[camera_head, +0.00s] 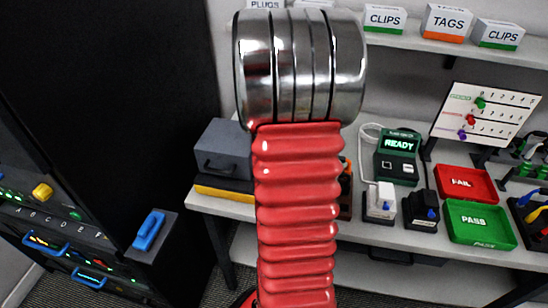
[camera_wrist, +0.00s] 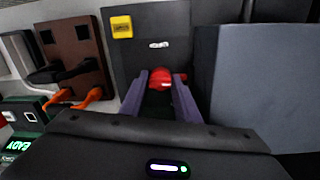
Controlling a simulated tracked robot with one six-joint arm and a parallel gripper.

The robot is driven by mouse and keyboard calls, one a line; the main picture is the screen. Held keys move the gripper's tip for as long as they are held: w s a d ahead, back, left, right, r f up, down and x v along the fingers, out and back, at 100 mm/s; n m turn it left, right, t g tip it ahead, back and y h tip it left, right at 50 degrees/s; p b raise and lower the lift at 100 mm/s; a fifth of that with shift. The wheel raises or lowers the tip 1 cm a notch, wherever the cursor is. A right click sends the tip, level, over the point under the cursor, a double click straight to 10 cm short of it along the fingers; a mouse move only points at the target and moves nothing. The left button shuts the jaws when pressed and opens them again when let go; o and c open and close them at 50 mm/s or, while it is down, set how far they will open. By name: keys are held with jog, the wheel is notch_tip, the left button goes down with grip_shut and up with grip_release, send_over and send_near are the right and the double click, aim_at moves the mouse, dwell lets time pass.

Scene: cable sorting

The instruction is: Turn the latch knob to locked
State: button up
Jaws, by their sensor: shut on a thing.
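The red latch knob (camera_wrist: 162,74) is in the wrist view, at the front of a dark box (camera_wrist: 183,36). My gripper (camera_wrist: 161,77) has its two purple fingers on either side of the knob and is shut on it. The fingers hide part of the knob, and I cannot tell its turn angle. A small white label (camera_wrist: 158,44) sits above the knob, too small to read. A yellow tag (camera_wrist: 121,27) is at the box's upper left. In the head view, my red arm blocks the sight of knob and gripper.
A brown block with orange clips (camera_wrist: 78,50) stands left of the dark box in the wrist view. A grey case (camera_head: 223,150) sits at the bench's left end. The READY device (camera_head: 397,158) and red FAIL tray (camera_head: 466,184) are further right.

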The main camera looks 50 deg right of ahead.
jog(key=shift+w+a, duration=0.1)
jog(key=o, duration=1)
notch_tip(320, 180, up, 14)
jog(key=shift+w+f, duration=0.2)
jog(key=shift+w, duration=0.15)
dwell(0.4)
